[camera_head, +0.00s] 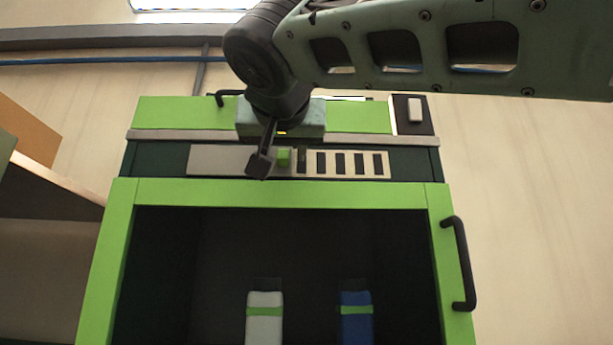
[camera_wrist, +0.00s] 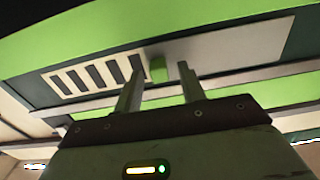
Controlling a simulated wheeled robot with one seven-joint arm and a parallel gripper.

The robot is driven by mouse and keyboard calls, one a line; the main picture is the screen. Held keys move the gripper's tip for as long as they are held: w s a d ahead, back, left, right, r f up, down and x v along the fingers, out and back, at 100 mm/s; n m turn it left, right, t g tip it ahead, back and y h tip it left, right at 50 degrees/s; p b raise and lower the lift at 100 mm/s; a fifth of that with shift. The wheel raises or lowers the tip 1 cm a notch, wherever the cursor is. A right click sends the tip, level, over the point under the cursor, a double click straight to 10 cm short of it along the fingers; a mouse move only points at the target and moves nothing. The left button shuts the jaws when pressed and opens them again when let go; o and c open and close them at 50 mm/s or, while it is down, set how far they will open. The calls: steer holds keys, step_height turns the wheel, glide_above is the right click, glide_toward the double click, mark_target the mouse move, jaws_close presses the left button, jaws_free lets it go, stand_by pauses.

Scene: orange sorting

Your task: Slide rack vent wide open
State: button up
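The vent is a strip along the upper front of the green rack. Its cream slotted panel (camera_head: 345,164) shows several dark open slots on the right, and a plain grey plate (camera_head: 220,160) lies on the left. A small green knob (camera_head: 284,157) sits where the two meet. My gripper (camera_head: 280,162) is in front of the knob in the head view. In the wrist view my gripper (camera_wrist: 160,68) is open, its fingers apart, with the green knob (camera_wrist: 158,70) showing between the fingertips. Gaps show on both sides of the knob; I cannot tell if either finger touches it.
Below the vent is a green-framed door (camera_head: 280,193) with a black handle (camera_head: 462,265) on its right. Behind its opening are a white item (camera_head: 265,325) and a blue item (camera_head: 356,325). A white switch (camera_head: 414,110) is at the upper right. A brown shelf (camera_head: 55,180) stands at left.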

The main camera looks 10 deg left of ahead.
steer(key=shift+s+d+f+b, duration=0.1)
steer(key=shift+s+b, duration=0.25)
steer(key=shift+s, duration=0.05)
steer(key=b+v, duration=0.5)
steer(key=v, duration=1.1)
steer(key=shift+s+b, duration=0.25)
steer(key=shift+b, duration=0.15)
steer(key=shift+d, duration=0.1)
